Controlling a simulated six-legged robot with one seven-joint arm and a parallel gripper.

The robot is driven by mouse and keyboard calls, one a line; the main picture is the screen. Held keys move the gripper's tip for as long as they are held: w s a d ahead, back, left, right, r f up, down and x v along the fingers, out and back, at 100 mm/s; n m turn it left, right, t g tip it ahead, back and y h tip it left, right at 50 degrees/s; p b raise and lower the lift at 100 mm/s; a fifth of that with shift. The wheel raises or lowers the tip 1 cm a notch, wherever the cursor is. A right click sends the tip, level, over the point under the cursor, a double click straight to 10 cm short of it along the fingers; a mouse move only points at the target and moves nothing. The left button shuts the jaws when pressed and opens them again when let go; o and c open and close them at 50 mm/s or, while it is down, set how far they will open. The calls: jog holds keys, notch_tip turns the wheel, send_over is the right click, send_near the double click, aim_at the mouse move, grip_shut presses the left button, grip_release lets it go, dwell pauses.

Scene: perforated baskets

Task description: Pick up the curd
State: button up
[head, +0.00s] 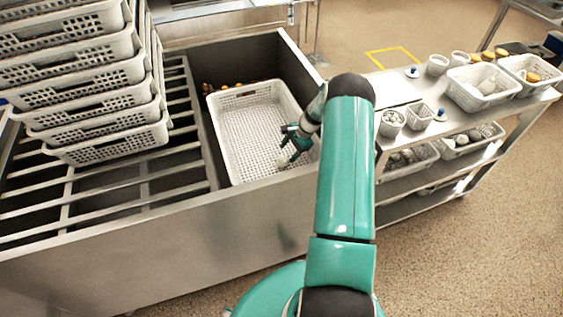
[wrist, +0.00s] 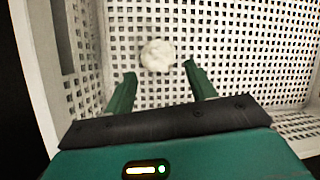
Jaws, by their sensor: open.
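The curd (wrist: 157,55) is a small white lump on the floor of a white perforated basket (wrist: 250,45). In the wrist view it lies just beyond my fingertips, between their lines and nearer the left finger. My gripper (wrist: 158,82) is open and empty, with two green fingers spread apart. In the head view my gripper (head: 290,150) reaches down into the basket (head: 225,130) near its right side. The curd (head: 283,162) shows there as a pale lump by the fingertips, hard to tell from the white basket.
The basket sits in a deep metal bin (head: 262,50) with high walls. Stacked white baskets (head: 105,150) stand on the slatted rack at left. A metal cart (head: 400,85) with jars and small baskets is at right. Small brown items lie behind the basket.

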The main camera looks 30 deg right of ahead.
aim_at(284, 158)
jog(key=x, duration=0.5)
jog(key=shift+a+f, duration=0.1)
jog(key=shift+f, duration=0.1)
jog(key=c, duration=0.6)
jog(key=shift+c, duration=0.3)
jog(key=shift+r, duration=0.1)
notch_tip(284, 158, up, 10)
jog(key=shift+s+f, duration=0.1)
